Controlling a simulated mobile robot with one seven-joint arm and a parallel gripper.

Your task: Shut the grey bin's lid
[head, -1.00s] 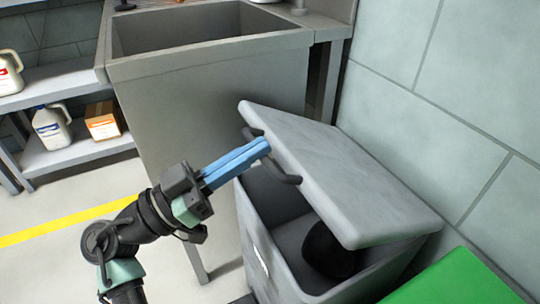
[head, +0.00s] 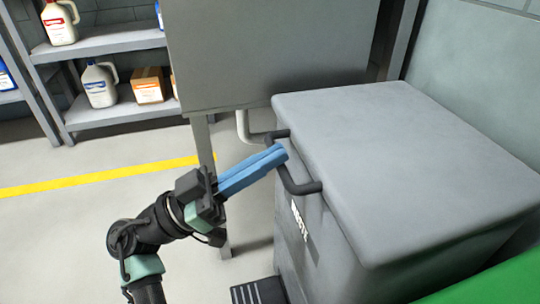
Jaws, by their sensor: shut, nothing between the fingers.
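The grey bin (head: 325,250) stands at the right in the head view, with part of a white label on its front. Its grey lid (head: 410,160) lies flat over the top, and no opening shows between lid and bin. A dark bar handle (head: 290,178) sticks out from the lid's front edge. My gripper (head: 281,152) is shut and empty, its blue fingers at the handle, overlapping it in the picture. I cannot tell whether they touch it.
A grey sink cabinet (head: 265,60) stands behind the bin. A shelf unit (head: 120,115) with jugs and a cardboard box is at the back left. A green surface (head: 500,280) is close at the right front. A black pedal (head: 258,292) is at the bin's foot. The left floor is clear.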

